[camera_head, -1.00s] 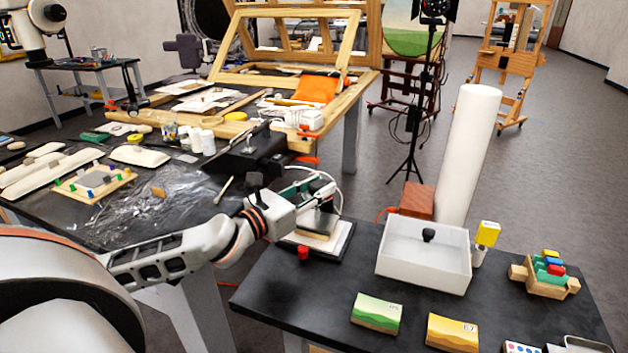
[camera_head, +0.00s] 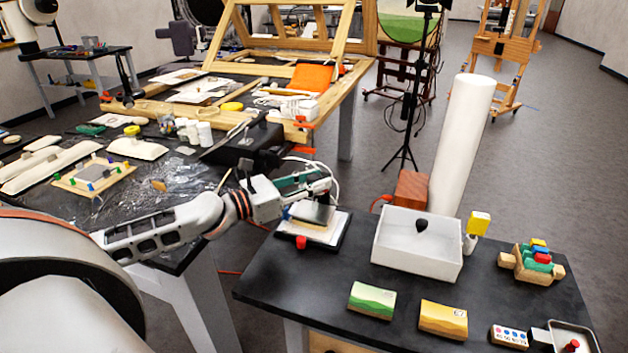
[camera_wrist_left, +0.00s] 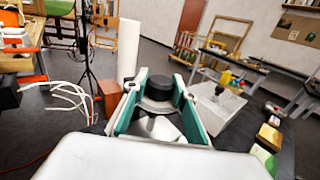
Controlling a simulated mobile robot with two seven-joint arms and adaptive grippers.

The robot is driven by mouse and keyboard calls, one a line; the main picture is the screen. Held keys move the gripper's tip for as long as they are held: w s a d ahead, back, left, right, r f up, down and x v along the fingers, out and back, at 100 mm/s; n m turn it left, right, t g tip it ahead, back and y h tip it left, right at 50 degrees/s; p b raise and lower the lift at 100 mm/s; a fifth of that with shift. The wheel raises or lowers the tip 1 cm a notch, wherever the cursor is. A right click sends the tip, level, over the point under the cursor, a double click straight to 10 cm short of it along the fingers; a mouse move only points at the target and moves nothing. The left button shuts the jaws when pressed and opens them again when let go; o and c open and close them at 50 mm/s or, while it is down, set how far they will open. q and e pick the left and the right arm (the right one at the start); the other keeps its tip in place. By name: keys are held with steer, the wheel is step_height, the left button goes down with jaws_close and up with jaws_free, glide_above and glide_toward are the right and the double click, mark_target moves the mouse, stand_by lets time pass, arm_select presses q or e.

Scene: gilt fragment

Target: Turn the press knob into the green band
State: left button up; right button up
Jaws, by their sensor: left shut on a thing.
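My left gripper (camera_head: 322,183) is over the back of the press (camera_head: 327,234), which has a pale base and a grey plate on the dark bench. In the left wrist view, the green-padded fingers of my left gripper (camera_wrist_left: 158,100) are on either side of a round black knob (camera_wrist_left: 160,86) and shut on it. A grey round piece shows just below the knob. I cannot make out a green band in either view. My right gripper is in neither view.
A small red knob (camera_head: 301,242) sits at the press's front edge. A white open box (camera_head: 415,262) stands to the right, with a brown block (camera_head: 411,190) and a tall white roll (camera_head: 462,140) behind. Green and yellow cards (camera_head: 372,300) lie in front. Bare bench lies between.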

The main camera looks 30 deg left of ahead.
arm_select(q)
steer(key=o, duration=1.1)
steer(key=shift+w, duration=0.1)
steer(key=shift+v, duration=6)
